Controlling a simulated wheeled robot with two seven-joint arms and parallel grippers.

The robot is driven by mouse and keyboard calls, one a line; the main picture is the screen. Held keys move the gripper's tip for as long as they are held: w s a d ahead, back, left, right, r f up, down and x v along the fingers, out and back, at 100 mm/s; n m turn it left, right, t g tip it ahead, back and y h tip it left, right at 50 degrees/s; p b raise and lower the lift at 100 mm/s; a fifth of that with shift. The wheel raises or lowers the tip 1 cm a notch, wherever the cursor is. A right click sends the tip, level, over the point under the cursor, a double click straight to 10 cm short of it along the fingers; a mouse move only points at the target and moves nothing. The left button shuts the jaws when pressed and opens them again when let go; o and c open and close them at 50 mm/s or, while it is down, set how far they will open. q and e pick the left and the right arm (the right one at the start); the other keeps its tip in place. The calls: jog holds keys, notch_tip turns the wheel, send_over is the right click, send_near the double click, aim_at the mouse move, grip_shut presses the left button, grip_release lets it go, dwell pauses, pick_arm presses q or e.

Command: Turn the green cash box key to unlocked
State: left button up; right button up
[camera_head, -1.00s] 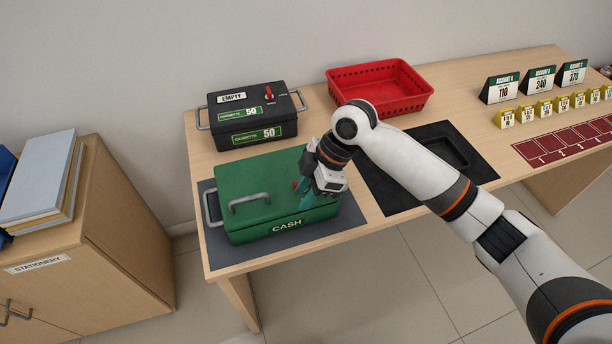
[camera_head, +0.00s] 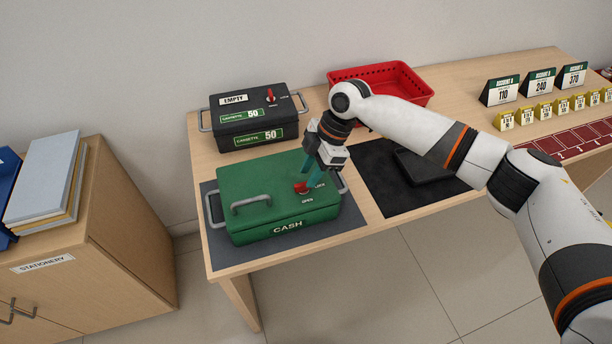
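The green cash box (camera_head: 262,200) marked CASH sits on a dark mat at the table's left front, its lid closed. Its red key (camera_head: 301,188) is on the right part of the lid, by the labels LOCK and OPEN. I cannot tell for sure which label the key points to. My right gripper (camera_head: 311,176) is just above and behind the key, its teal fingers spread apart with nothing visible between them. The fingers partly cover the lid near the key. My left gripper is not in view.
A black cassette box (camera_head: 238,112) marked EMPTY, with its own red key, stands behind the cash box. A red basket (camera_head: 412,82) is at the back. A black tray (camera_head: 425,165) lies to the right, under my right arm. Account signs (camera_head: 500,91) stand farther right.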

aim_at(304, 183)
jog(key=shift+x, duration=1.55)
jog(key=shift+c, duration=0.2)
grip_shut()
